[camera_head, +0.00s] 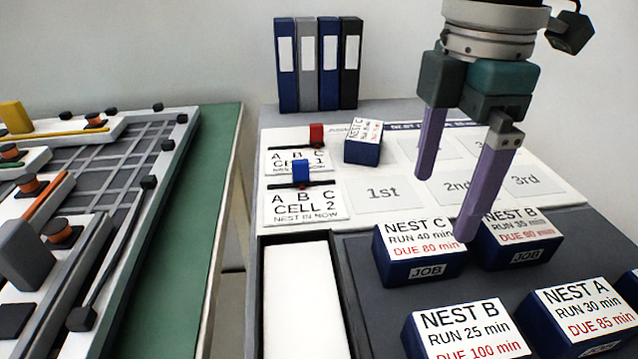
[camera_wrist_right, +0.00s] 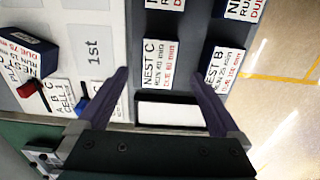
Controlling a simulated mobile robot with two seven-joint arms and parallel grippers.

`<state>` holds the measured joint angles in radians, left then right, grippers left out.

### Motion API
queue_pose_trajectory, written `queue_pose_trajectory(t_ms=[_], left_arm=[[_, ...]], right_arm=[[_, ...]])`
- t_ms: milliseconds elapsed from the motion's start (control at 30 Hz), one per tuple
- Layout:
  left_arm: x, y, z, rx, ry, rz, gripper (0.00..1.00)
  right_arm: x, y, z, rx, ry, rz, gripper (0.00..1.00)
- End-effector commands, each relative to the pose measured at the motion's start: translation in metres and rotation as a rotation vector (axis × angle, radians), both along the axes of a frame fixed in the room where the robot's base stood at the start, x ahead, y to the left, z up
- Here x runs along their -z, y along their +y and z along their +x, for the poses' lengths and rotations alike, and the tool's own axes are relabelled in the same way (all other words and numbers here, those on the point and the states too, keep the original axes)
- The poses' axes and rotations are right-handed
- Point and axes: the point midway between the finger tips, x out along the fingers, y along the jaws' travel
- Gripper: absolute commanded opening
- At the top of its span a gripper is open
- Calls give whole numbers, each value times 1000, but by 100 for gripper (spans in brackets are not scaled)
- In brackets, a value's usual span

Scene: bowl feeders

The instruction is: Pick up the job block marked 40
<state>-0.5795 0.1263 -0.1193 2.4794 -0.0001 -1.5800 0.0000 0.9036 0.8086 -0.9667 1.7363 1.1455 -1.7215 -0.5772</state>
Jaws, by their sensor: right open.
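The job block marked 40 (camera_head: 420,268) is dark blue with a white top reading NEST C, RUN 40 min, DUE 80 min. It sits on the dark grey tray at the tray's far left corner. In the right wrist view this block (camera_wrist_right: 163,65) lies ahead, between the lines of the two fingers. My right gripper (camera_head: 445,206) is open and empty, with its purple fingers pointing down above the far edge of the block. One finger overlaps the block's right edge in the head view. My left gripper is not in view.
A NEST B block (camera_head: 520,252) stands close to the right, with more job blocks nearer. A white-floored bin (camera_head: 298,300) lies to the left. Behind is a white board (camera_head: 382,194) with marked places and another blue block (camera_head: 362,150). Binders (camera_head: 317,65) stand at the wall.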

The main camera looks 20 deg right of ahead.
Motion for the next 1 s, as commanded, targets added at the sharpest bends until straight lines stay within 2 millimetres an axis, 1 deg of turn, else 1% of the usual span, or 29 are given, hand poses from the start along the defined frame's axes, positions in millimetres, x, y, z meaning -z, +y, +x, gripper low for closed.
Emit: queue_pose_trajectory(t_ms=[33, 100, 333, 500, 600, 700, 867, 900, 1000], left_arm=[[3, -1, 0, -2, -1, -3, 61], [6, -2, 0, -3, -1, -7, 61], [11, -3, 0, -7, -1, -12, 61], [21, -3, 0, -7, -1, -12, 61], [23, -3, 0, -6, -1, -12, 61], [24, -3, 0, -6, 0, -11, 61], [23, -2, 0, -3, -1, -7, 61], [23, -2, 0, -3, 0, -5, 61], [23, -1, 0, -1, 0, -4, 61]], right_arm=[[11, 0, -1, 0, 4, 0, 100], [21, 1, 0, 0, 2, 1, 100], [43, 2, 1, 0, 0, 1, 100], [71, 4, 2, 0, 0, 1, 100], [82, 4, 2, 0, 0, 0, 100], [85, 4, 2, -1, -2, 1, 100], [84, 4, 2, -1, -3, 0, 100], [84, 4, 2, -1, -3, 0, 99], [84, 4, 2, -1, -3, 0, 88]])
